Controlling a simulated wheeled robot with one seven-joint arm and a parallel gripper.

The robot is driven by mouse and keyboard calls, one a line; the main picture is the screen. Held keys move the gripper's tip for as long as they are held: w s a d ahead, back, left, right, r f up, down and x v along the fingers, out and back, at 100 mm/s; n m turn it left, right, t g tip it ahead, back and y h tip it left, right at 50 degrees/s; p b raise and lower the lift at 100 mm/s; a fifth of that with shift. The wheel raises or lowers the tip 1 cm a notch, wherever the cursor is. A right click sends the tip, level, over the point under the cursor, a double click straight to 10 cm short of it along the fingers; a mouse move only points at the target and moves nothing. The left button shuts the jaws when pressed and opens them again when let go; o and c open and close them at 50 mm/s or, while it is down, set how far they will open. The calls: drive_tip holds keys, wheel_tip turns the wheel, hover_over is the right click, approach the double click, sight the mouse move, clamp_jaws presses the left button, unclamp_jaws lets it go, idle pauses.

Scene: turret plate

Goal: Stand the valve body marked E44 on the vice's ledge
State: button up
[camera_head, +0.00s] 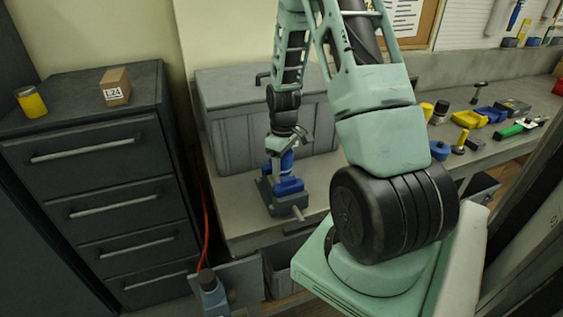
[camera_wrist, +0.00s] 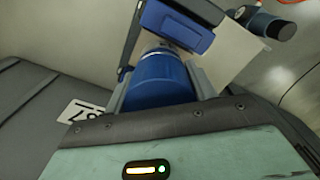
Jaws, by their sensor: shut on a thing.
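My gripper (camera_head: 281,155) points down over the vice (camera_head: 267,196) on the bench and is shut on a blue cylindrical valve body (camera_head: 288,161). In the wrist view the valve body (camera_wrist: 160,79) sits between the two grey fingers (camera_wrist: 158,88). Its marking does not show, so I cannot tell whether it reads E44. The vice's blue jaw part (camera_wrist: 178,24) shows just beyond it. The valve body looks upright and close to the vice. I cannot tell whether it touches the ledge, which is mostly hidden.
A grey chest (camera_head: 240,113) stands behind the vice. A drawer cabinet (camera_head: 95,175) at left carries a yellow cylinder (camera_head: 32,102) and a box marked L24 (camera_head: 115,87). Tools (camera_head: 520,127) lie on the right bench. A blue object (camera_head: 212,297) is low in front.

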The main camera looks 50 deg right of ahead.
drive_tip(key=o, duration=1.5)
wheel_tip(320, 180, up, 18)
drive_tip(key=b, duration=0.4)
drive_tip(key=shift+f, duration=0.2)
drive_tip(key=shift+a, duration=0.1)
drive_tip(key=s+a+f+n+b, duration=0.1)
drive_tip(key=a+f+n+b, duration=0.15)
drive_tip(key=a, duration=1.05)
drive_tip(key=a+f+n+b, duration=0.1)
drive_tip(key=a+f, duration=0.2)
drive_tip(key=a, duration=1)
drive_tip(key=s+a+f+n+b, duration=0.1)
drive_tip(key=s+a+f, duration=0.1)
drive_tip(key=s+a, duration=0.5)
drive_tip(key=s+a+f+n+b, duration=0.1)
drive_tip(key=s+a+f+n, duration=0.1)
drive_tip(key=s+a, duration=0.5)
drive_tip(key=shift+s+a+f+y+b, duration=0.3)
drive_tip(key=shift+s+a+f+b, duration=0.1)
drive_tip(key=shift+s+f, duration=0.5)
